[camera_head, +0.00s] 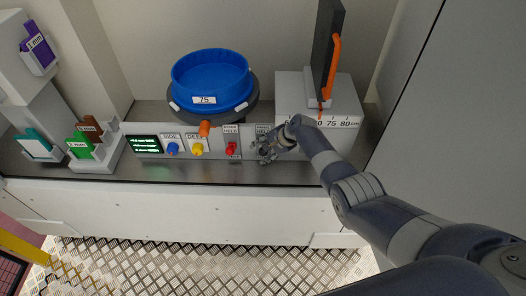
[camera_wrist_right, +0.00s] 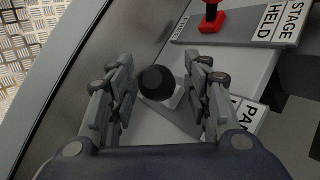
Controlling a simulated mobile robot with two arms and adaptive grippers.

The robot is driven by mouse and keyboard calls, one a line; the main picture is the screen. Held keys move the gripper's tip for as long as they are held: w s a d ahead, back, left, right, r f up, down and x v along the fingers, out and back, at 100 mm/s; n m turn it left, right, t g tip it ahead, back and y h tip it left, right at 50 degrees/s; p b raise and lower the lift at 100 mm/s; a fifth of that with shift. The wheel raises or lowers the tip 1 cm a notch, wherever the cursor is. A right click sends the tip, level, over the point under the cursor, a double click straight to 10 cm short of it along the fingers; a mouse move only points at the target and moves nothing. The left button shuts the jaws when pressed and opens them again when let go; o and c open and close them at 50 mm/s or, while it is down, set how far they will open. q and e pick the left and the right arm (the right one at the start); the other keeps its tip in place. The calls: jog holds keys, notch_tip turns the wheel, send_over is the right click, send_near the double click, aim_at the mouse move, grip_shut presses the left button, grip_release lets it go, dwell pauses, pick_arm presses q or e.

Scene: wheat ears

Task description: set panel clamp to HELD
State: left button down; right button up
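The panel clamp's black knob (camera_wrist_right: 157,83) shows in the right wrist view, on a grey plate beside a partly covered label that begins "PAN" (camera_wrist_right: 243,112). My right gripper (camera_wrist_right: 160,95) is open, one finger on each side of the knob, with gaps visible. In the head view my right gripper (camera_head: 268,148) is at the right end of the control panel and hides the knob. The clamp's label (camera_head: 262,128) is partly visible above it; its setting cannot be read. My left gripper is not in view.
The red stage clamp lever (camera_head: 231,149) is just left of my right gripper; it also shows in the wrist view (camera_wrist_right: 211,18). Yellow (camera_head: 196,149) and blue (camera_head: 172,149) knobs are further left. A blue sieve (camera_head: 211,78) stands behind. A white box (camera_head: 340,135) with a scale is at right.

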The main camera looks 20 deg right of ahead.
jog(key=shift+s, duration=0.1)
jog(key=v, duration=1.1)
jog(key=shift+d+r, duration=0.25)
jog(key=shift+r, duration=0.1)
jog(key=shift+s, duration=0.2)
